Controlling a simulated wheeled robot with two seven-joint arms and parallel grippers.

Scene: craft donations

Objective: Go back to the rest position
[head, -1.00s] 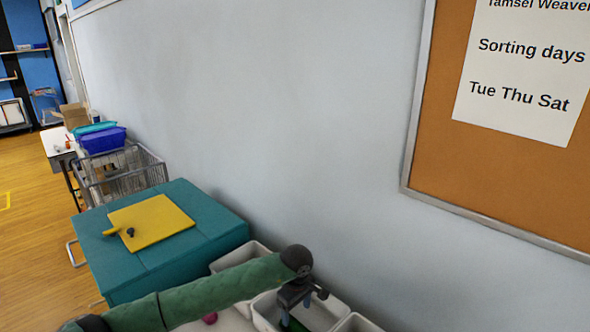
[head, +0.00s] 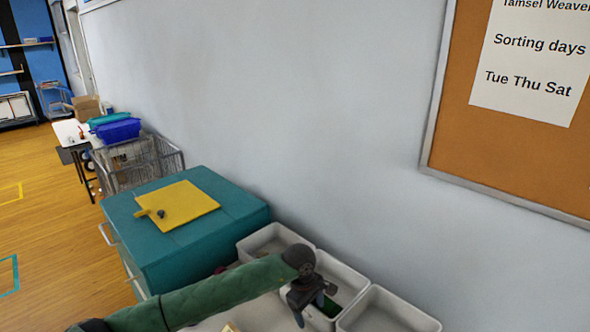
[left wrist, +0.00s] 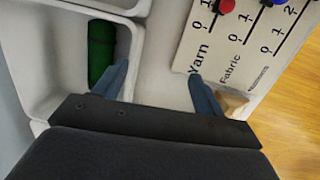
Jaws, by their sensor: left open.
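My left gripper (head: 310,300) is over the near edge of the middle white bin in the head view, at the end of my green arm. In the left wrist view its two blue-grey fingers (left wrist: 160,85) stand wide apart with nothing between them. A green roll (left wrist: 101,50) lies in a white bin (left wrist: 137,60) beside the left finger. It also shows in part in the head view (head: 331,307), in the middle bin (head: 352,277). My right gripper is not in view.
A white board (left wrist: 228,45) marked Yarn and Fabric, with red and blue sliders, lies beside the right finger. A tan piece (left wrist: 232,101) is near that fingertip. A teal chest (head: 235,207) with a yellow board (head: 190,203), and a wire cart (head: 165,155), stand along the wall.

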